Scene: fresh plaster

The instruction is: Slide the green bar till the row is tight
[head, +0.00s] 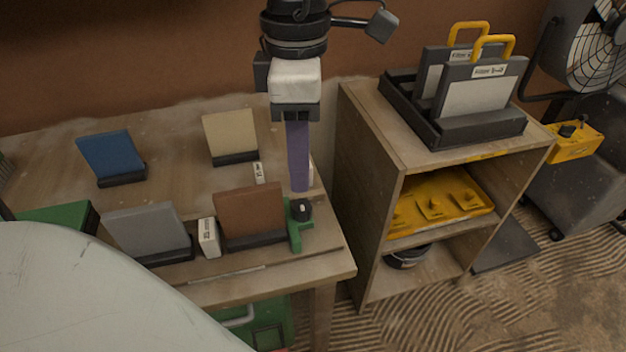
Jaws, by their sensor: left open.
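The green bar (296,236), with a black knob (301,209), stands at the right end of the front row on the wooden table. The brown panel (248,209) in its dark stand is just left of it; I cannot tell whether they touch. Further left are a small white labelled block (208,238) and a grey panel (147,230) in a dark stand. My left gripper (299,188) points down from above, open, its purple fingers seen nearly edge-on. Its tips appear just behind or above the knob, with no visible hold on the bar. My right gripper is not in view.
Blue (111,153) and cream (230,134) panels stand at the table's back, with another small white block (259,173). A wooden shelf (381,150) is at the right, bearing a black tray (480,131) with yellow-handled cases. A green case (58,217) is at the left.

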